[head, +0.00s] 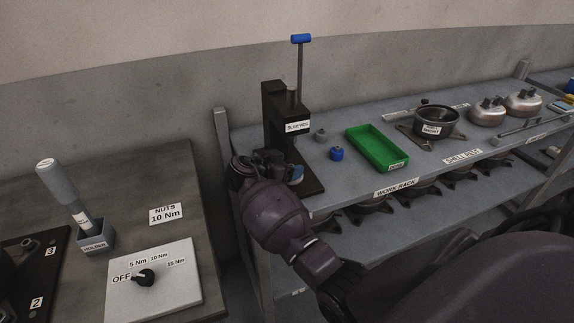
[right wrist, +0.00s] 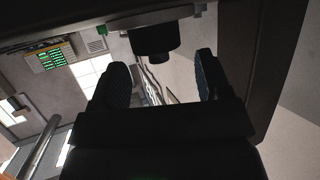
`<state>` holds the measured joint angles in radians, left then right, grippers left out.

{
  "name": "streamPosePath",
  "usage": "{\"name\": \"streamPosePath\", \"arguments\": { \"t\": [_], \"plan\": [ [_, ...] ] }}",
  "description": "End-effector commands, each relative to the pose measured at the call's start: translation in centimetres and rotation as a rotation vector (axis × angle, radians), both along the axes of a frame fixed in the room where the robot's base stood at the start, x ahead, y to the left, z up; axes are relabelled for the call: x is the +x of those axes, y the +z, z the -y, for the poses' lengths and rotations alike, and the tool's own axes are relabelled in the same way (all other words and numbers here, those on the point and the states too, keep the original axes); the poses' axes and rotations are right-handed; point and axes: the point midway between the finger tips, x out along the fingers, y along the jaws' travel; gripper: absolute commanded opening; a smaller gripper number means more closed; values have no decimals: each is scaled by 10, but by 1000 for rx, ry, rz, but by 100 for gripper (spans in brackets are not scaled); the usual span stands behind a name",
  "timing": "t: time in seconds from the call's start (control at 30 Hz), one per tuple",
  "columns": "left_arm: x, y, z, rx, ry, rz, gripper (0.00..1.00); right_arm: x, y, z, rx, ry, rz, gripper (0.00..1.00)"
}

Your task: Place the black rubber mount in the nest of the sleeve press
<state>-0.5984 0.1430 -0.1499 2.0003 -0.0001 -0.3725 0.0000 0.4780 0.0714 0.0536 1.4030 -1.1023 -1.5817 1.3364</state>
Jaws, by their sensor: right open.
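The sleeve press (head: 273,112) is a dark column labelled SLEEVES with a blue-handled lever, standing at the rack's left end. My right gripper (head: 288,168) is low in front of it, below the press head. In the right wrist view my right gripper (right wrist: 162,62) is open, its two fingers apart. A short black cylinder with a narrower stub (right wrist: 153,40) shows beyond the gap, against a light-edged dark part. I cannot tell whether it is the rubber mount or part of the press. The nest is hidden by my gripper in the head view. My left gripper is not in view.
Right of the press are a small grey part (head: 320,135), a blue part (head: 337,153), a green tray (head: 364,140) and a black pot (head: 437,123). A bench (head: 135,180) with a tool holder and dial box is at left. My arm covers the rack's front left.

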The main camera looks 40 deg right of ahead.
Motion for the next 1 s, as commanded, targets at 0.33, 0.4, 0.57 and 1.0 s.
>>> {"name": "streamPosePath", "arguments": {
  "t": [0.33,0.4,0.57,1.0],
  "plan": [
    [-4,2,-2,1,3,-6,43,-6,6,-13,6,0,-22,71],
    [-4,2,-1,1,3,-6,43,-7,12,-26,6,1,-19,71],
    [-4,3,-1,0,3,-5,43,-11,27,-56,5,0,-14,71],
    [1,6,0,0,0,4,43,-19,51,-106,1,-2,-12,71]
  ]
}}
